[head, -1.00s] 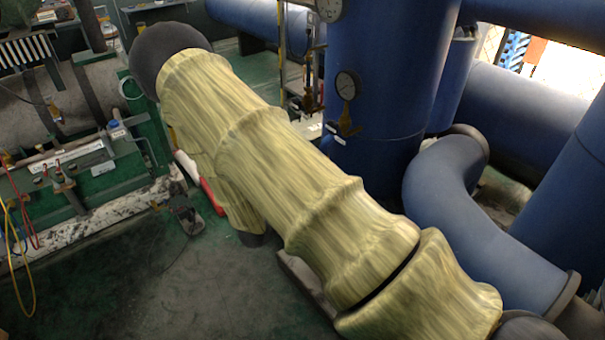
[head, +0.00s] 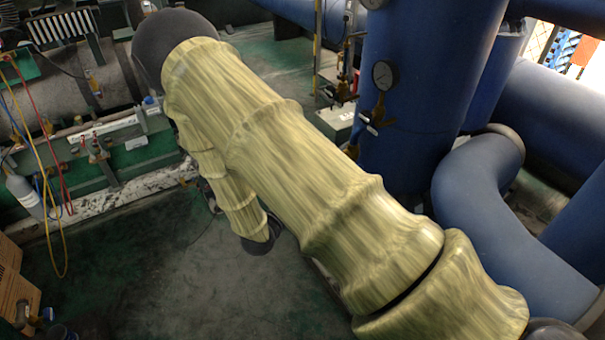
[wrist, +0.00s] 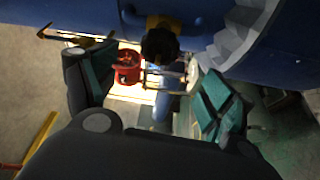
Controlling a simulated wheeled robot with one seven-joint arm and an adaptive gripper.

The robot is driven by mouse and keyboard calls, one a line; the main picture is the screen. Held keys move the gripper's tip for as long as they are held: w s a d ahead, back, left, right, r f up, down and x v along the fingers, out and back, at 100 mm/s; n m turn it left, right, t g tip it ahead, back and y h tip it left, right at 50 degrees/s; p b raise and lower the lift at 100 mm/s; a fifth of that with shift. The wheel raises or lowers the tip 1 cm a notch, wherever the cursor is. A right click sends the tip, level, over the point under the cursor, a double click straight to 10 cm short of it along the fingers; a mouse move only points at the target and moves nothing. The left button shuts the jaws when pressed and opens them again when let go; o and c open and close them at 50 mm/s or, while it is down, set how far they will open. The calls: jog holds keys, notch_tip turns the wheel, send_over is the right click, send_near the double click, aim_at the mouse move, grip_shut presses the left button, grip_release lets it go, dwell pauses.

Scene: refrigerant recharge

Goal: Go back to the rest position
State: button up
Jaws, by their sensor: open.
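My gripper (wrist: 152,92) is open in the wrist view, its two dark, green-padded fingers spread apart with nothing held between them. Beyond the gap are a red object (wrist: 127,68), a dark knob (wrist: 160,44) on a yellow part, and a blue pipe surface (wrist: 100,14). I cannot tell how far away these are. In the head view my sleeved arm reaches across the middle and its lower part hangs toward the floor. My gripper is not clearly visible there.
A blue vertical tank (head: 425,110) with a gauge (head: 384,75) and a curved blue pipe (head: 480,215) stand right of my arm. Coloured hoses (head: 45,170), a grey bottle (head: 22,190) and cardboard boxes (head: 14,290) are at left. Green floor (head: 170,270) is clear at lower left.

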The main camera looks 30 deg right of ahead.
jog(key=s+a+f+m+g+y, duration=0.1)
jog(key=s+f+y, duration=0.45)
jog(key=f, duration=0.45)
jog(key=s+a+f+g+y, duration=0.1)
jog(key=s+f+y, duration=0.45)
jog(key=f, duration=0.35)
jog(key=s+a+f+m+g+y, duration=0.1)
jog(key=s+a+f+g+y, duration=0.1)
jog(key=s, duration=0.5)
jog(key=s+a+f+m+g+y, duration=0.1)
jog(key=s+a+f+g+y, duration=0.1)
jog(key=s, duration=0.6)
jog(key=s+a+f+m+g+y, duration=0.1)
jog(key=s+a+f+g, duration=0.1)
jog(key=s, duration=0.6)
jog(key=shift+s+a+y, duration=0.2)
jog(key=shift+a+y, duration=0.2)
jog(key=shift+a, duration=0.5)
jog(key=shift+f, duration=0.1)
jog(key=shift+c, duration=0.3)
